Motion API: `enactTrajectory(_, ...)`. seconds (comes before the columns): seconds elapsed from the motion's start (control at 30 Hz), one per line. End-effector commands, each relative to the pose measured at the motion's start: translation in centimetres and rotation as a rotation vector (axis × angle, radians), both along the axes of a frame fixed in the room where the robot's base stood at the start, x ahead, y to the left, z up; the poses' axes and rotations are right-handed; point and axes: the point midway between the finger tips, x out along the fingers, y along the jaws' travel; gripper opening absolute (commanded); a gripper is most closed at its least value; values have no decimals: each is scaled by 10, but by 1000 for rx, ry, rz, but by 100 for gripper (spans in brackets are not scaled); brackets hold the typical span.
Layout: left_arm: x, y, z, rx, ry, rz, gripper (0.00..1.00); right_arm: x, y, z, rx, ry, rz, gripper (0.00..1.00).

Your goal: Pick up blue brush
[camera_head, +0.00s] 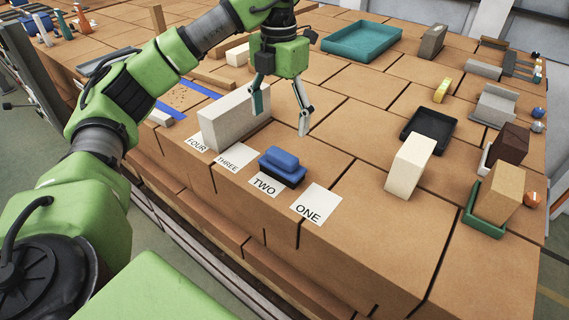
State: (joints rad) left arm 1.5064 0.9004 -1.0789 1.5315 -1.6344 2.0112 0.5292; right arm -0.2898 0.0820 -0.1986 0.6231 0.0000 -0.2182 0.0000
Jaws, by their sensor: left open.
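The blue brush (283,160), a blue block-like piece on a darker base, rests on the brick surface at the "TWO" card (264,187), near the front edge. My left gripper (281,112) hangs above and behind the brush with its fingers spread and pointing down. It is open, with nothing between the fingers, and apart from the brush. One fingertip is close to the top of a grey block (232,122); I cannot tell if they touch. My right gripper is not in view.
The grey block stands left of the brush, behind the "THREE" card (228,164). The "ONE" card (315,204) is bare. A cream block (410,165), a black tray (428,130) and a tan block (500,192) stand right. A teal tray (362,41) lies behind.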

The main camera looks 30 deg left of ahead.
Motion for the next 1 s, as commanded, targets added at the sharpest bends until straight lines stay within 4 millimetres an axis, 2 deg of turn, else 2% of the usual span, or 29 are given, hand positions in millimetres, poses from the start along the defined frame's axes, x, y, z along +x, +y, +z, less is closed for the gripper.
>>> enactTrajectory(0.03, -1, -1, -11, -2, 4, -2, 78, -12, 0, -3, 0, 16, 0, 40)
enactTrajectory(0.1, -1, -1, -23, -2, 5, -2, 78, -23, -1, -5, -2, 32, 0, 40)
enactTrajectory(0.2, -1, -1, -36, -2, 4, -1, 78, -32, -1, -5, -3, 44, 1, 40)
enactTrajectory(0.33, 0, -1, -51, -1, 2, 0, 78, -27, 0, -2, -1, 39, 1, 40)
enactTrajectory(0.47, 0, -1, -57, -1, 0, -1, 78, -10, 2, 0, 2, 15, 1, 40)
enactTrajectory(0.6, -1, -2, -67, 0, 3, -1, 78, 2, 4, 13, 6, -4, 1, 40)
enactTrajectory(0.73, -2, -5, -84, 0, 4, -1, 78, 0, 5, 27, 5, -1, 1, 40)
enactTrajectory(0.9, -2, -5, -106, -1, 2, 0, 78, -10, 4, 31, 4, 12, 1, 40)
enactTrajectory(1.0, -1, -5, -110, -1, -2, 0, 78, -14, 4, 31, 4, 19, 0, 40)
